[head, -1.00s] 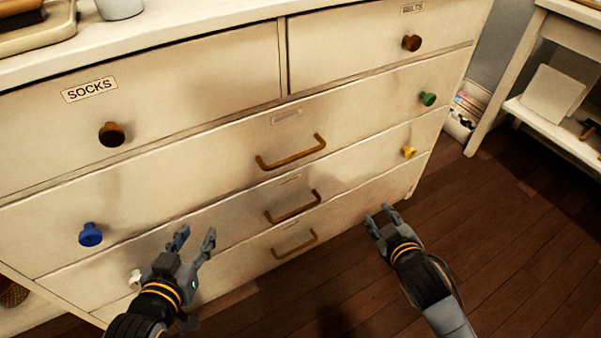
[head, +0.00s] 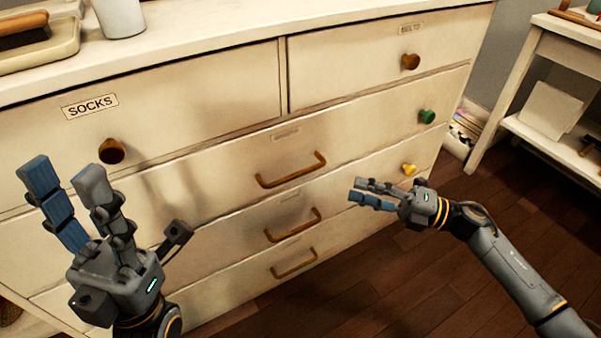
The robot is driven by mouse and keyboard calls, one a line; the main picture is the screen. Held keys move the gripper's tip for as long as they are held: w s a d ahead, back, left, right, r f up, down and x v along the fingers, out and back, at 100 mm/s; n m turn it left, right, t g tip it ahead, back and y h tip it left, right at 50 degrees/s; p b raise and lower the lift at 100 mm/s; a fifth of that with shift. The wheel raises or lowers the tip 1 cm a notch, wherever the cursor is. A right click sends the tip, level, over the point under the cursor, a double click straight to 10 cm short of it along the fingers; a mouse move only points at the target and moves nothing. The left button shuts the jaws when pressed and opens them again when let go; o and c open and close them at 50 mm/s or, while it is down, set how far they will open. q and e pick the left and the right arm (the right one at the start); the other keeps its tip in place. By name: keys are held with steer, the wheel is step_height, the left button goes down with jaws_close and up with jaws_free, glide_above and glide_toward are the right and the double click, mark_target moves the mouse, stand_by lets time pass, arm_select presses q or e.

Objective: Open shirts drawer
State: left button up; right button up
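A cream dresser (head: 230,87) fills the middle of the head view, and all its visible drawers are shut. The wide drawer (head: 235,165) below the top pair has a bronze bar handle (head: 291,172), a green knob (head: 427,116) at right and a small label (head: 286,135) too blurred to read. Two more wide drawers below have bar handles (head: 293,227) (head: 295,264); I cannot read which is for shirts. My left gripper (head: 63,178) is open and empty, raised before the dresser's left side. My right gripper (head: 355,190) is open and empty, right of the handles, fingers pointing left.
The top left drawer is labelled SOCKS (head: 90,106) and has a brown knob (head: 112,151). A cup (head: 120,15) and a tray with a brush (head: 22,30) stand on top. A white shelf unit (head: 560,100) stands at right.

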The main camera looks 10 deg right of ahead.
mark_target(301, 172)
steer(key=b+x, duration=0.2)
steer(key=x, duration=1.1)
steer(key=shift+w+a+b, duration=0.1)
steer(key=shift+a+b, duration=0.25)
steer(key=shift+b, duration=0.05)
jaws_close()
